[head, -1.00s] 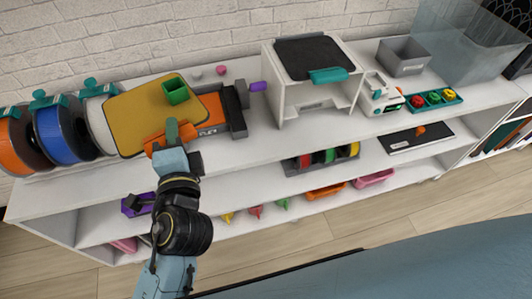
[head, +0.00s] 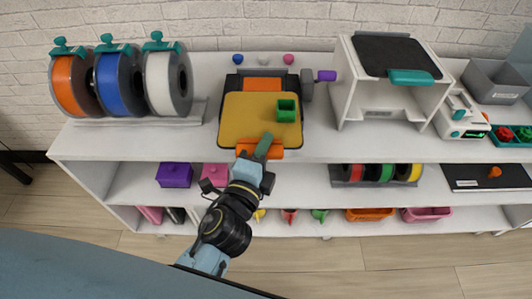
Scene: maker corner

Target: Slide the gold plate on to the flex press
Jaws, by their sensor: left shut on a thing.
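The gold plate (head: 245,119) is a flat golden board with an orange strip (head: 275,154) along its front edge. A small green open box (head: 287,111) stands on its right half. The flex press (head: 263,85), dark-framed with an orange bed and a purple-tipped handle (head: 326,76) at its right, is on the shelf top behind the plate. The plate hides the press's front part; I cannot tell whether they touch. My left gripper (head: 262,148) is shut on the plate at its orange front strip. My right gripper is not in view.
Spools of orange, blue and white filament (head: 121,82) stand on a rack at the left. A white machine (head: 385,85) with a dark top stands close to the right of the press. Small blue, white and pink knobs lie behind the press. The shelf top between spools and plate is narrow.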

